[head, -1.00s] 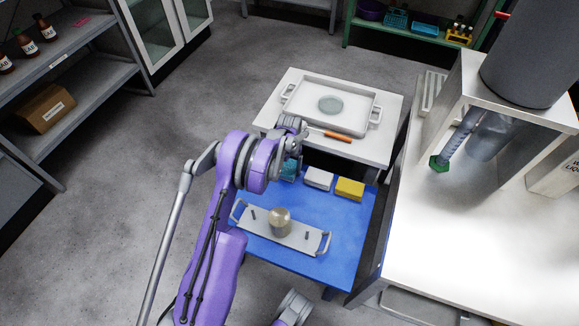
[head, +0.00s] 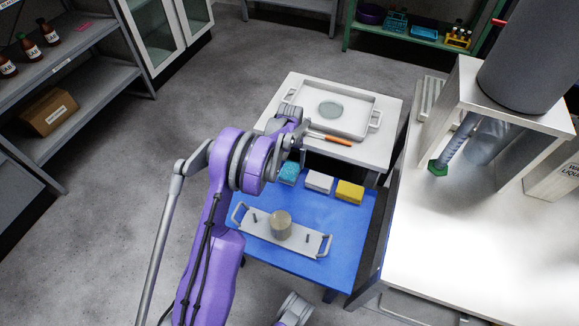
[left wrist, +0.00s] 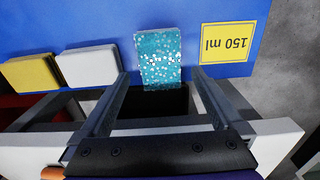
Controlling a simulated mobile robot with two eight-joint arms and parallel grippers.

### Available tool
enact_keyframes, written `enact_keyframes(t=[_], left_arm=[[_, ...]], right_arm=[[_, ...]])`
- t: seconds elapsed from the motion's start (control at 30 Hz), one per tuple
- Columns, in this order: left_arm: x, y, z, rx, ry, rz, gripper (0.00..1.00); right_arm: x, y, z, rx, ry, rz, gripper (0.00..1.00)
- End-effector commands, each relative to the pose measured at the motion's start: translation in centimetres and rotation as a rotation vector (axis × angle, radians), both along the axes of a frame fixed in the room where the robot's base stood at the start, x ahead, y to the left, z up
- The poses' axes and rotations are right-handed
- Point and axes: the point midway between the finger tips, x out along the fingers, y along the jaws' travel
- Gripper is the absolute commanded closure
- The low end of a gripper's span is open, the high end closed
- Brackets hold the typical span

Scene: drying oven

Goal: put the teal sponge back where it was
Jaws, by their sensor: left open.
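The teal sponge (head: 289,172) lies on the blue table top, left of a white sponge (head: 319,181) and a yellow sponge (head: 349,191). In the left wrist view the teal sponge (left wrist: 160,57) lies flat, with white speckles. My left gripper (left wrist: 160,76) is open and empty. Its fingertips show on either side of the sponge's near part, with a gap on each side. In the head view my left gripper (head: 298,137) is just beyond the sponge, partly hidden by its own wrist. My right gripper is not in view.
A grey handled tray (head: 252,228) with a metal cylinder (head: 281,225) stands on the blue table (head: 345,248). A white table (head: 387,105) behind holds a white tray and an orange-handled tool (head: 330,139). A yellow "150 ml" label (left wrist: 226,42) lies beside the teal sponge.

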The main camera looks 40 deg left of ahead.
Motion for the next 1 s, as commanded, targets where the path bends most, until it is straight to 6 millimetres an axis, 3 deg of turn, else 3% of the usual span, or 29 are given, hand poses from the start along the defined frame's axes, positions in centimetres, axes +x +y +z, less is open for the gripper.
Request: enact_keyframes(t=[0.03,0.13,0.37,0.47,0.67,0.8,1.0], left_arm=[[0.0,0.0,1.4,0.000,-0.001,0.000,0.00],[0.0,0.0,3.2,0.000,0.000,0.000,0.00],[0.0,-0.1,5.6,0.000,-0.001,-0.002,0.00],[-0.3,-1.2,7.0,0.005,-0.011,-0.012,0.00],[-2.8,-7.0,12.8,0.027,-0.069,-0.066,0.00],[-6.3,-11.7,16.7,0.043,-0.126,-0.111,0.00],[-12.7,-17.4,20.2,0.059,-0.209,-0.175,0.00]], right_arm=[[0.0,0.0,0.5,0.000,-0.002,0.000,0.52],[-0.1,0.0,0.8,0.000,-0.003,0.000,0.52],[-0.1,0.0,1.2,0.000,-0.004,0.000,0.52],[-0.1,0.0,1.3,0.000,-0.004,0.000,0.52],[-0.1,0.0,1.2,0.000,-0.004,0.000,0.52],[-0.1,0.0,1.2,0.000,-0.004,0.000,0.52],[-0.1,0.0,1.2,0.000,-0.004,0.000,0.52]])
